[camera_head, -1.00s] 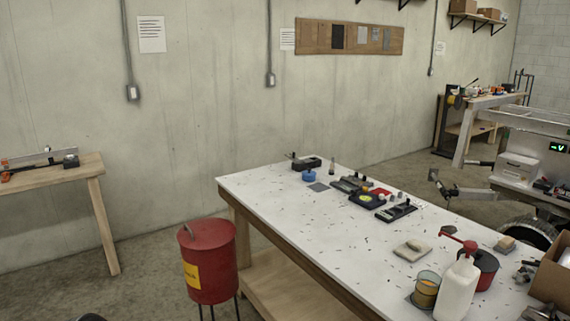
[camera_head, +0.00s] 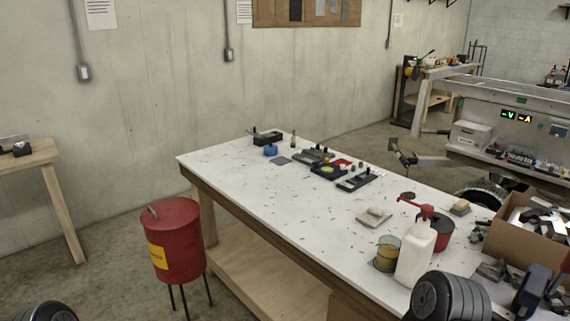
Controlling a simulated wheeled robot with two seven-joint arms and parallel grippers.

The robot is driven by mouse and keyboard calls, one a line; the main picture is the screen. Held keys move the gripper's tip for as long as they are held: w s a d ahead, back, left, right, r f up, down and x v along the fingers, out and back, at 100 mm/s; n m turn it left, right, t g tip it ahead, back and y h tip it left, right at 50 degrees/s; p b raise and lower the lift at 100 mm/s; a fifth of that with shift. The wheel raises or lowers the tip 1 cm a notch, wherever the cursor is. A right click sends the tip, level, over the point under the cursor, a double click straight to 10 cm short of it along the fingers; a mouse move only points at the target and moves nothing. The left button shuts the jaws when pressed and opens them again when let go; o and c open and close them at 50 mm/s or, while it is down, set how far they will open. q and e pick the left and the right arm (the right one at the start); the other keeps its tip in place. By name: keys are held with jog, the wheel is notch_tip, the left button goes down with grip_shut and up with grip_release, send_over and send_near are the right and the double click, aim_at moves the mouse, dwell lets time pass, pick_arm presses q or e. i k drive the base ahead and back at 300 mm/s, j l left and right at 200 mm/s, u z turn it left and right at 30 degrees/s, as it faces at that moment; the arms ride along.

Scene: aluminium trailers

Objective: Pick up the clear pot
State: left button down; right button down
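The clear pot (camera_head: 387,252) is a small see-through container with amber contents. It stands on a small dark coaster or mat near the front right of the white-topped table (camera_head: 250,185). A white bottle (camera_head: 415,255) with a red pump top stands just right of it and in front of a red pot. The clear pot's left side and top are unobstructed. Dark ribbed parts, likely my arm links, show at the bottom left and bottom right. Neither gripper's fingers can be made out, and nothing touches the pot.
A red can (camera_head: 173,245) on legs stands left of the table. A cardboard box (camera_head: 525,232) of parts and loose metal pieces crowd the right end. A beige block (camera_head: 374,217) lies behind the pot. The table's left middle holds only small scraps.

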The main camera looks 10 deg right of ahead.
aim_at(390, 245)
jog(key=z, duration=0.45)
jog(key=i+j+z, duration=0.1)
jog(key=z, duration=0.3)
jog(key=j+z, duration=0.1)
jog(key=z, duration=0.35)
jog(key=j+z, duration=0.1)
jog(key=z, duration=0.3)
jog(key=j+z, duration=0.1)
jog(key=z, duration=0.35)
jog(key=j+z, duration=0.1)
jog(key=z, duration=0.3)
jog(key=k+j+z, duration=0.1)
jog(key=j+z, duration=0.25)
jog(key=k+j+z, duration=0.15)
jog(key=j+z, duration=0.2)
jog(key=j, duration=0.15)
jog(key=k+j+z, duration=0.2)
jog(key=j+z, duration=0.15)
jog(key=k+j, duration=0.3)
jog(key=j, duration=0.15)
jog(key=k+j+z, duration=0.1)
jog(key=k+j, duration=0.2)
jog(key=j, duration=0.15)
